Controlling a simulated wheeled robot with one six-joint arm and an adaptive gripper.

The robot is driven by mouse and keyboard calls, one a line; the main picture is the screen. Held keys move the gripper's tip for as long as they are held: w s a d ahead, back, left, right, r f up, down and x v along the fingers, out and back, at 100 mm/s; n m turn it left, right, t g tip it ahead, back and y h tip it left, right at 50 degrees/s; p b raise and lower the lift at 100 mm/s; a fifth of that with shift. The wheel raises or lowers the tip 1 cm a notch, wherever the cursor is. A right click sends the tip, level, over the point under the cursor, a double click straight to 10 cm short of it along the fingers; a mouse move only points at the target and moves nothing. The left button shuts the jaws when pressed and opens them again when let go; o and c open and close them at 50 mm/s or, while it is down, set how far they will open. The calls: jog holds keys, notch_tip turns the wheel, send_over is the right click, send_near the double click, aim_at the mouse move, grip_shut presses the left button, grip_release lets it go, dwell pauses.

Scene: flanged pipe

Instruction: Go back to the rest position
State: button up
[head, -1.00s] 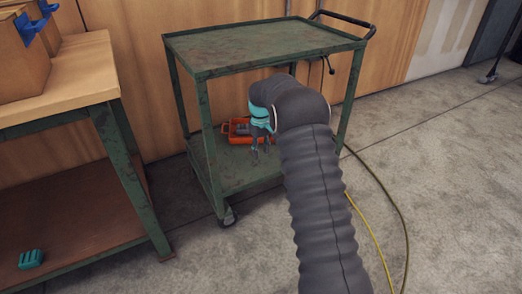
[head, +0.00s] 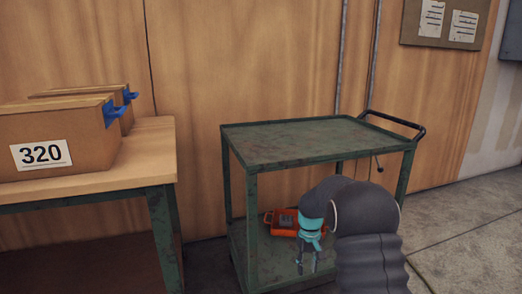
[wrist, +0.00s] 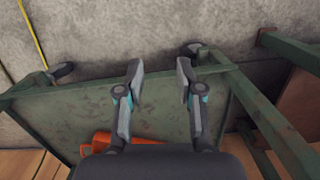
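My gripper (head: 307,262) hangs pointing down in front of the green cart (head: 318,139), at the height of its lower shelf. In the wrist view my gripper (wrist: 157,85) has its two fingers apart with nothing between them, over the lower shelf (wrist: 80,118). An orange tool case (head: 282,221) lies on the lower shelf behind my gripper, partly hidden by it. The case also shows in the wrist view (wrist: 98,142), partly behind my gripper's body.
A wooden-topped bench (head: 120,168) stands at the left with a box marked 320 (head: 50,150) and another box behind it. The cart's top shelf is bare. Cart posts and the upper shelf's edge are close to my arm. Concrete floor (head: 470,235) is open at the right.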

jog(key=s+r+m+t, duration=0.1)
jog(key=s+r+t, duration=0.1)
jog(key=s+r, duration=0.6)
jog(key=s+r+t+p, duration=0.1)
jog(key=s+r, duration=0.7)
jog(key=s, duration=0.8)
jog(key=s+r+m+t+p, duration=0.1)
jog(key=s+r+t, duration=0.2)
jog(key=s+r, duration=0.5)
jog(key=shift+s+d+r+m+t, duration=0.2)
jog(key=shift+s+r+m+t, duration=0.15)
jog(key=shift+s, duration=2)
